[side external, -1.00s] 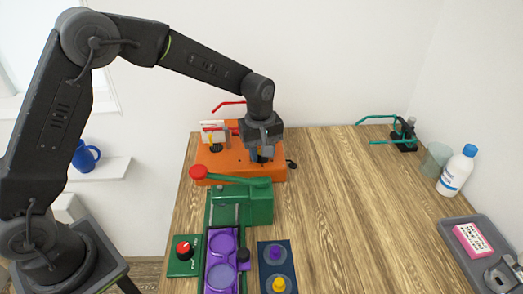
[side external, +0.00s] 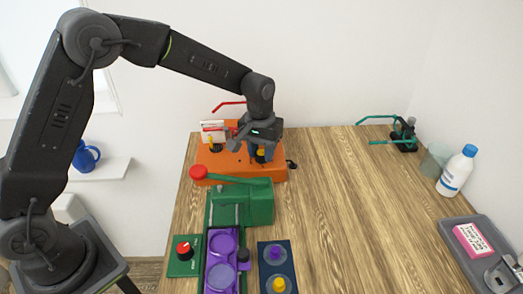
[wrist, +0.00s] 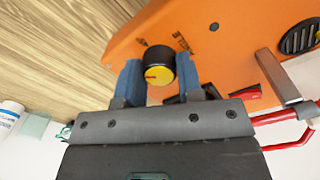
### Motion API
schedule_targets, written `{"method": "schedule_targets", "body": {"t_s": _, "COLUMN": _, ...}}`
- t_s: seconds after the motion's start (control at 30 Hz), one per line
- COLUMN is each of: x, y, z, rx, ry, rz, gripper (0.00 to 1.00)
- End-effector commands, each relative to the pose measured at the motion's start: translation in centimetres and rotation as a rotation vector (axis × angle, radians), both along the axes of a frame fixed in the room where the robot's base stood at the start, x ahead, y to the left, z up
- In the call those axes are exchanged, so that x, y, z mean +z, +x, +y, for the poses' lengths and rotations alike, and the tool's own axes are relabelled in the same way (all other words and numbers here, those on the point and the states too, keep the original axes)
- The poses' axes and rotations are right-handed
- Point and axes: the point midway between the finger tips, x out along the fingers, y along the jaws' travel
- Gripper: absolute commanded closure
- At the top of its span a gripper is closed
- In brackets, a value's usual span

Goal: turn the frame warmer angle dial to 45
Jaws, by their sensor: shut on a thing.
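The orange frame warmer (side external: 232,170) stands at the back left of the table. Its dial (wrist: 159,68) is a black round knob with a yellow face and a red pointer mark. In the wrist view the red mark points left. Dark print is on the orange panel beside the dial, too small to read. My gripper (wrist: 159,80) has its blue fingers on both sides of the dial, shut on it. In the side view, my gripper (side external: 260,153) is over the right part of the warmer, with the dial partly showing between the fingers.
A green device (side external: 257,205) with a red-knobbed lever (side external: 199,172) stands in front of the warmer. A dark vent (wrist: 300,37) and red rods (wrist: 285,116) are near my gripper. The table's middle right is clear; a bottle (side external: 457,172) stands at right.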

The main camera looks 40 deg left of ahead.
Motion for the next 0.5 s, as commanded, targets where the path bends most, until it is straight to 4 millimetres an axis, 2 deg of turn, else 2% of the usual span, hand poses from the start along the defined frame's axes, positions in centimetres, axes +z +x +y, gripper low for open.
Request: {"method": "schedule_targets", "body": {"t_s": 0.5, "x": 0.05, "y": 0.05, "z": 0.01, "rx": -0.046, "ry": -0.001, "rz": -0.002, "gripper": 0.90}}
